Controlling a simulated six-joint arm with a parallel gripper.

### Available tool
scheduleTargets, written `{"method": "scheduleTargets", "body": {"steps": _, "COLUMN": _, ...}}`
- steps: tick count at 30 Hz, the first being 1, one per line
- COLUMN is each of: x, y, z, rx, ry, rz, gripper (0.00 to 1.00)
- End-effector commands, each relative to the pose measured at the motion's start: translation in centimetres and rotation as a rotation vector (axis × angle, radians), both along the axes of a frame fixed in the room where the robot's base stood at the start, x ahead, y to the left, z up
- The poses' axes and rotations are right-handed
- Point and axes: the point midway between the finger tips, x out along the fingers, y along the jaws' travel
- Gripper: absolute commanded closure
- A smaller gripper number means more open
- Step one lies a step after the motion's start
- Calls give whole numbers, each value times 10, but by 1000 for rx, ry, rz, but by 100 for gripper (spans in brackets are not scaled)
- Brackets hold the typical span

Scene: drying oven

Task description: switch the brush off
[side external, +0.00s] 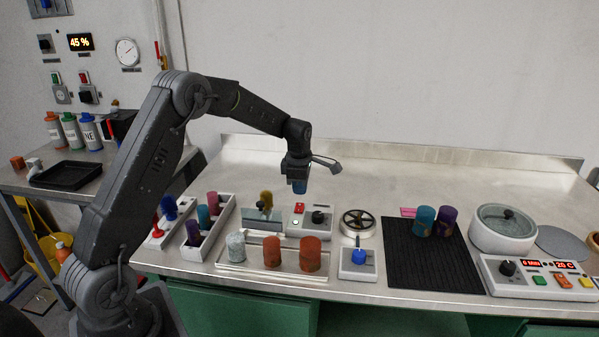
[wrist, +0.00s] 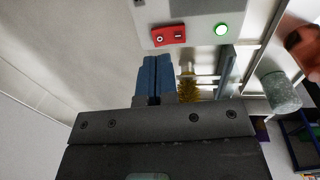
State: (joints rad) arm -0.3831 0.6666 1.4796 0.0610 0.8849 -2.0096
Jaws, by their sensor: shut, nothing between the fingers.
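The brush control box (side external: 312,221) is a white unit on the bench with a black knob and a red rocker switch (side external: 299,207). The yellow-brown bristle brush (side external: 265,199) stands just left of the box; in the wrist view the brush (wrist: 188,87) is partly hidden beside my fingers. My gripper (side external: 299,188) has blue fingers, shut and empty, above the switch and apart from it.
A white tray (side external: 233,266) with several cups lies in front of the box. A round spoked device (side external: 358,222) and a blue-knobbed box (side external: 358,264) are to the right. Racks with coloured cups stand left. The bench behind is clear.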

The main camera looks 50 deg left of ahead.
Motion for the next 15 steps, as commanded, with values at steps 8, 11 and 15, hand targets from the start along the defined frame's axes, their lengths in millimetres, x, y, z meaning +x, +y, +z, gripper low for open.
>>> {"method": "scheduleTargets", "body": {"steps": 8, "x": 3, "y": 3, "z": -38, "rx": 0, "ry": 0, "rz": 0, "gripper": 100}}
{"method": "scheduleTargets", "body": {"steps": 11, "x": 3, "y": 4, "z": -43, "rx": 0, "ry": 0, "rz": 0, "gripper": 100}}
{"method": "scheduleTargets", "body": {"steps": 15, "x": 4, "y": 4, "z": -45, "rx": 0, "ry": 0, "rz": 0, "gripper": 100}}
